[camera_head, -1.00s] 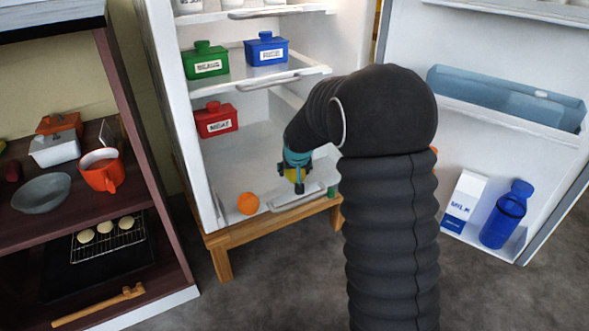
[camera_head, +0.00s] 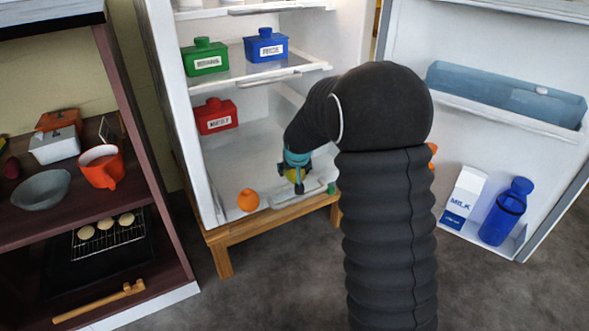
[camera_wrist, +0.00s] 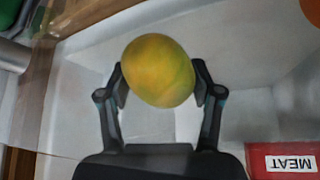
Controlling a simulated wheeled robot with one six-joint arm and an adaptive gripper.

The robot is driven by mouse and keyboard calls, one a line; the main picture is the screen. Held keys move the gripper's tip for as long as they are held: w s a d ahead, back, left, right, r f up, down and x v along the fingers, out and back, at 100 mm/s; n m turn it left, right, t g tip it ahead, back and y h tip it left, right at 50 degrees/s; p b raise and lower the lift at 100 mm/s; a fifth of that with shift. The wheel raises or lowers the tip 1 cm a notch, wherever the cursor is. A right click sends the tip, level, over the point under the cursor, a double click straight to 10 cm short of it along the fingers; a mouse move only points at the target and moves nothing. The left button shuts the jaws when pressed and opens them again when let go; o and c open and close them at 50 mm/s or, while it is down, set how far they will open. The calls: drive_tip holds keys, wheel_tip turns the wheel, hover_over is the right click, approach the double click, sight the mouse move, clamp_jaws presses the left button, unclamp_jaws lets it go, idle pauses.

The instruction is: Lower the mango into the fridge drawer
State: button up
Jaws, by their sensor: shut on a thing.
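The yellow-green mango (camera_wrist: 158,71) is between the two fingers of my gripper (camera_wrist: 160,85) in the wrist view, with a finger pressed on each side. In the head view my gripper (camera_head: 297,183) is low inside the open fridge, and the mango shows only as a small yellow patch. The fridge drawer (camera_head: 232,203) is the pale bottom compartment, with a low front edge. The mango is over this compartment; I cannot tell whether it touches the bottom.
An orange (camera_head: 248,200) lies left of my gripper. A red meat box (camera_head: 215,116) stands at the back left. Green (camera_head: 205,58) and blue (camera_head: 266,46) boxes sit on the shelf above. The open door holds a milk carton (camera_head: 463,197) and a blue bottle (camera_head: 507,212).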

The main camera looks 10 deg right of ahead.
drive_tip(key=shift+f, duration=0.55)
idle(0.4)
drive_tip(key=o, duration=1.4)
